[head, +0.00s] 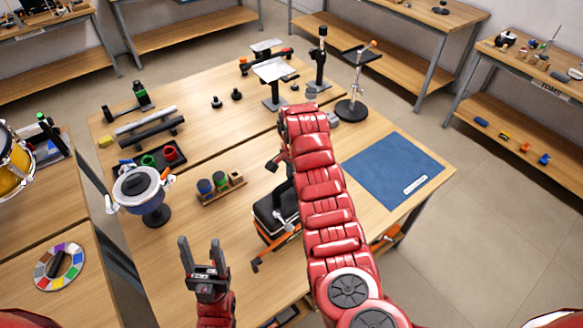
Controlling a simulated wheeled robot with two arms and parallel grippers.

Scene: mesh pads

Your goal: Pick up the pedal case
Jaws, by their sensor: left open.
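A dark box-like case (266,221) with a paler edge lies on the wooden table, left of my right forearm; it looks like the pedal case, though I cannot be sure. My right arm hides part of it. My left gripper (200,243) points up the picture at the lower left, its two dark fingers apart and nothing between them. It is left of the case and apart from it. My right arm reaches up the middle of the view and its end bends away near the table's centre. Its fingers are mostly hidden, so their state is unclear.
A round device on a stand (145,190) and a wooden holder with coloured jars (220,188) stand left of the case. A blue mat (391,170) lies at the right. Stands (271,75) and black rods (150,128) are farther back. Bare tabletop surrounds my left gripper.

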